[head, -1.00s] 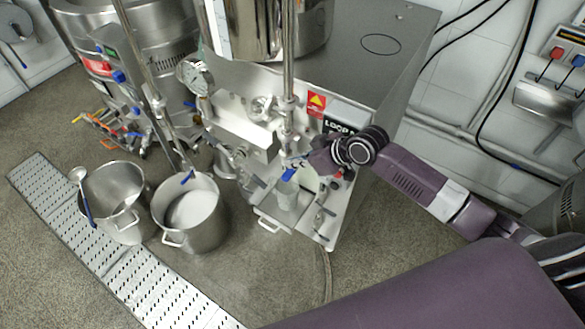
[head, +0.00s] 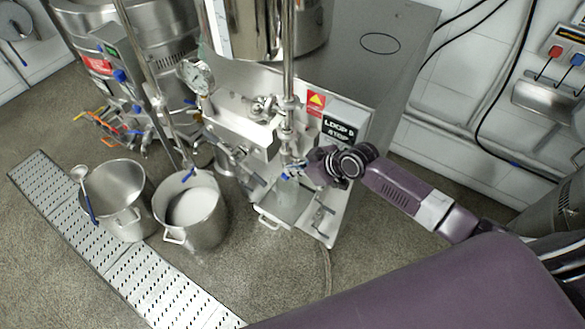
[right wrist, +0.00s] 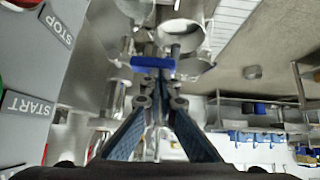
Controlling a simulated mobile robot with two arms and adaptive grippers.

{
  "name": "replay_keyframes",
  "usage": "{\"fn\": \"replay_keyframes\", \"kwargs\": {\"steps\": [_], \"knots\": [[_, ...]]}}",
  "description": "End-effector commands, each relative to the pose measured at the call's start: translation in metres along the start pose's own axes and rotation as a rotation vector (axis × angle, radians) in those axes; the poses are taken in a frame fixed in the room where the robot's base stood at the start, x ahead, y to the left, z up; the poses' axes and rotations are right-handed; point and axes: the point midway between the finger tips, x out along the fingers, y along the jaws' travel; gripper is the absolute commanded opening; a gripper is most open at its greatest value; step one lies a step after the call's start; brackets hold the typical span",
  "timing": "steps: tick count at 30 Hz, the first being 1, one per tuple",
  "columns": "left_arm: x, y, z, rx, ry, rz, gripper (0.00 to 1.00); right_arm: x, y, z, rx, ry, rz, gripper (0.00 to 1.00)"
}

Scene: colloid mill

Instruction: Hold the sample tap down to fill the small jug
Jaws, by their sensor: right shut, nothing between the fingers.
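The small jug (head: 287,191) looks pale and translucent and stands upright on the steel shelf at the front of the mill. I cannot tell whether there is liquid in it. The sample tap with its blue handle (head: 291,173) is just above the jug. My right gripper (head: 305,170) is shut and empty at the tap, partly hiding it. In the right wrist view the blue handle (right wrist: 152,65) lies crosswise right beyond the closed fingertips (right wrist: 158,92). I cannot tell whether they touch. My left gripper is not in view.
A steel pot with pale contents (head: 190,212) and another steel pot (head: 118,200) with a ladle stand to the left by the drain grating (head: 130,275). START and STOP labels (right wrist: 50,25) are close at the left in the wrist view.

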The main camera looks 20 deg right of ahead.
Motion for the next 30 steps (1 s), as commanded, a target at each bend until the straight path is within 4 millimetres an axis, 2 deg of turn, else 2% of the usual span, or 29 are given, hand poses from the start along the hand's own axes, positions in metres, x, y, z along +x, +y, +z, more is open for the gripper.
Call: {"fn": "replay_keyframes", "kwargs": {"steps": [14,21,30], "knots": [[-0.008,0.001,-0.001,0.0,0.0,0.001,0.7,0.004,-0.003,0.004,-0.063,0.0,0.062,0.0],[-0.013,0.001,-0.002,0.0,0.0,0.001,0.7,0.012,-0.005,0.012,-0.152,-0.001,0.15,0.0],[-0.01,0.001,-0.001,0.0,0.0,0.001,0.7,0.024,-0.006,0.025,-0.147,-0.002,0.147,0.0]]}}
